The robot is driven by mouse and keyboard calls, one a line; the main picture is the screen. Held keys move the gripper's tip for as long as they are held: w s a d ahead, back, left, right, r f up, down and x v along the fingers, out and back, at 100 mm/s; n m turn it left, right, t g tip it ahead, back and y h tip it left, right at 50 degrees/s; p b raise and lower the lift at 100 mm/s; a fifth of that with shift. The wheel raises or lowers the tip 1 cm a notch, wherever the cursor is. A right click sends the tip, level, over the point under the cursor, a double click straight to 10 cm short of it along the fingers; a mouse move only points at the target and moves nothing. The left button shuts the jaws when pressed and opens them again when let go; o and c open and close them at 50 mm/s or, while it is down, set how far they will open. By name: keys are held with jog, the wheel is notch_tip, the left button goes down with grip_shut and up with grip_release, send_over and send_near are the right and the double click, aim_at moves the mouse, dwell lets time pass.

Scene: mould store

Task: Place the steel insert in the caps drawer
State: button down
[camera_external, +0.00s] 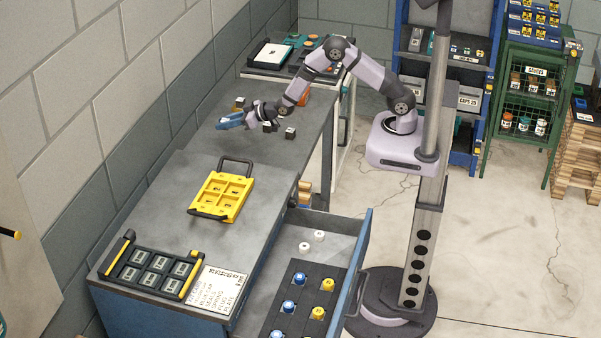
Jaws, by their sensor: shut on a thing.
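A drawer (342,247) stands pulled open at the front of the bench, well below and to the right of my gripper. It holds a black tray (303,308) with blue and yellow caps, and two white round pieces (312,241) lie behind the tray.
Small dark cubes (290,132) stand near my gripper. A yellow frame with handles (222,195), a black rack of light plates (152,268) and a printed sheet (215,288) lie on the nearer worktop. A block wall (130,115) runs along the left. The drawer's back floor is mostly clear.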

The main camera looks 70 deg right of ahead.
jog(key=shift+r, duration=0.95)
